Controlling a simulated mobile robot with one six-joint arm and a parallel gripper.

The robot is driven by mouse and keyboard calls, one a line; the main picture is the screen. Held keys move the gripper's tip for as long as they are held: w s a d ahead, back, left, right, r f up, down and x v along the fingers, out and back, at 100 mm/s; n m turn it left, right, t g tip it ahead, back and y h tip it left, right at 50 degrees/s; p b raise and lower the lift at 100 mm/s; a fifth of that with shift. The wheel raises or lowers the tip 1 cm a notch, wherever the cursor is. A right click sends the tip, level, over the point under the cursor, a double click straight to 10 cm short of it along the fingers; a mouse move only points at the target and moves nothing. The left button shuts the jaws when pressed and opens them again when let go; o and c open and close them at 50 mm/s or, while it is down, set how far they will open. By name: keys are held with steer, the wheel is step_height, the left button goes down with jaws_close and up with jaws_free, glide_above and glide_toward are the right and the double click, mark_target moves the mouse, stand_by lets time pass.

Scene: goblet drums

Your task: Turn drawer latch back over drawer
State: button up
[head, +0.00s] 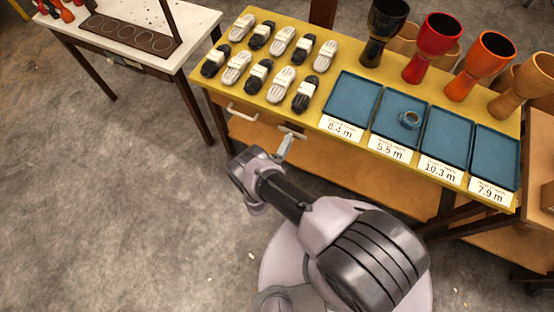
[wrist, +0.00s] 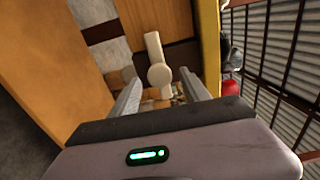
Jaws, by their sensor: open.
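The drawer latch (wrist: 159,76) is a cream bar with a round pivot in the wrist view. Its bar runs up from the pivot, near a dark brown panel. In the head view, a pale piece that looks like the latch (head: 293,131) shows under the table's front edge, just beyond my gripper (head: 285,147). In the wrist view my gripper (wrist: 160,86) is open, with one finger on each side of the latch's pivot. I cannot tell how close the fingers are to touching it. A pale drawer handle (head: 242,113) shows left of the latch.
An orange lower shelf (head: 350,180) lies below. Open floor (head: 110,190) is at left.

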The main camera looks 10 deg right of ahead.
steer(key=v, duration=1.4)
steer(key=shift+s+a, duration=0.25)
steer(key=shift+s, duration=0.1)
